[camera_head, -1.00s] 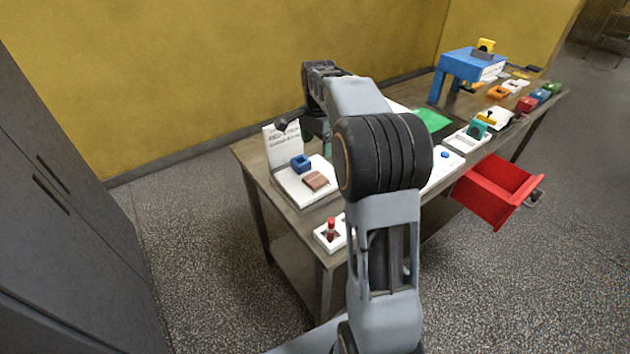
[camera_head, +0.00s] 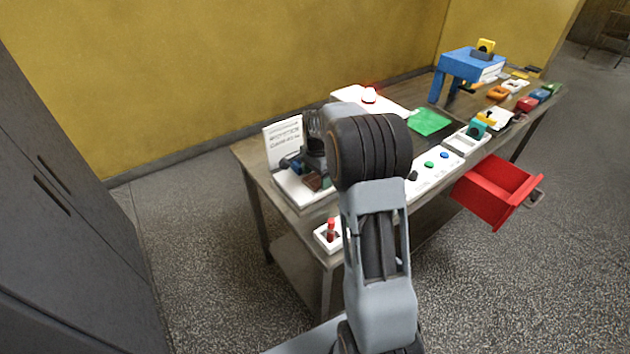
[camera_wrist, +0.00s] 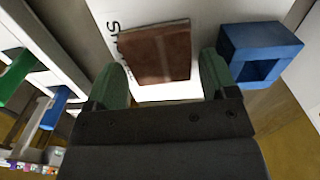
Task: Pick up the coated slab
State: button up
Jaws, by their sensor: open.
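The coated slab (camera_wrist: 155,52), a flat brown block, lies on a white surface in the wrist view. My gripper (camera_wrist: 163,66) is open, with one green finger on each side of the slab's near part. The right finger shows a gap to it; the left finger is very close, and contact cannot be told. In the head view the slab (camera_head: 312,183) shows only in part beneath my gripper, on a white tray (camera_head: 299,198) at the table's left end. My wrist hides much of it.
A hollow blue block (camera_wrist: 260,52) stands close to the right finger in the wrist view. A white sign (camera_head: 283,140) stands behind the tray. A white block with a red knob (camera_head: 331,230) is in front. A red drawer (camera_head: 492,190) juts out from the table.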

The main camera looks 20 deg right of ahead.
jog(key=shift+f, duration=0.3)
jog(key=c, duration=0.7)
